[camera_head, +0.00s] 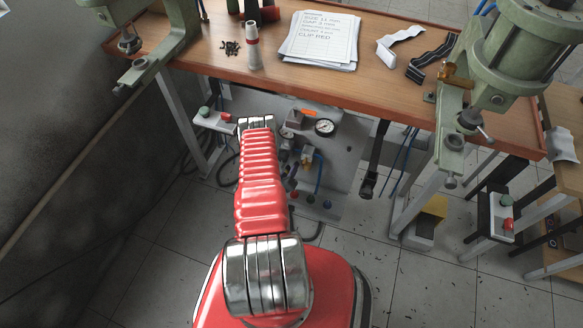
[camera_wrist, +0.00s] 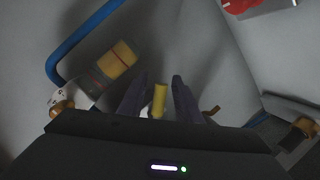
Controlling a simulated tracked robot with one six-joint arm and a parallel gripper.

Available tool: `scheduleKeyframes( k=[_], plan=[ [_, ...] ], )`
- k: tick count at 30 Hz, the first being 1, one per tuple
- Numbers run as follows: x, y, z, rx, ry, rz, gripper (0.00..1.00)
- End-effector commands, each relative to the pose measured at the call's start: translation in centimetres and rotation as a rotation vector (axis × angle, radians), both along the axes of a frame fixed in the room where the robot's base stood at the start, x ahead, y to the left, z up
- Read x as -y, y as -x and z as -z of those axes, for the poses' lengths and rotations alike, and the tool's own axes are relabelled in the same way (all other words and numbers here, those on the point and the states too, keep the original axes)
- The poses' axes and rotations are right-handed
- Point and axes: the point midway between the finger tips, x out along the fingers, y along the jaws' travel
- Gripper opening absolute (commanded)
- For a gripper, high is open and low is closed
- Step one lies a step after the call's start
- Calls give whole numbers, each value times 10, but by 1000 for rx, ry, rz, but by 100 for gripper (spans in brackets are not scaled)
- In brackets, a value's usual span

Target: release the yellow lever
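The yellow lever (camera_wrist: 160,100) stands upright in the middle of the wrist view. My gripper (camera_wrist: 160,78) has its two dark fingers apart, one on each side of the lever. A narrow gap shows between the lever and each finger, so I see no clear grip on it. The lever's lower end is hidden behind the gripper body. In the camera_head view my red arm reaches toward the grey pneumatic panel (camera_head: 345,165) under the bench, and the gripper cannot be made out there.
A cylindrical fitting with a yellow band (camera_wrist: 117,61) and a blue hose (camera_wrist: 73,45) lie left of the gripper. A red knob (camera_wrist: 238,5) is at the upper right. The wooden bench (camera_head: 225,72) overhangs the panel.

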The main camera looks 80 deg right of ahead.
Motion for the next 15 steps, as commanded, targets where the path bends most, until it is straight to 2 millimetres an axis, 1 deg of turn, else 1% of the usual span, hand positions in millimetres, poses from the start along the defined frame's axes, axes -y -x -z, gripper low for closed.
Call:
scheduleKeyframes(
  k=[4,12,15],
  plan=[
    [7,1,2,0,0,-1,31],
    [8,1,2,0,0,-1,31],
    [8,1,2,0,0,-1,24]
  ],
)
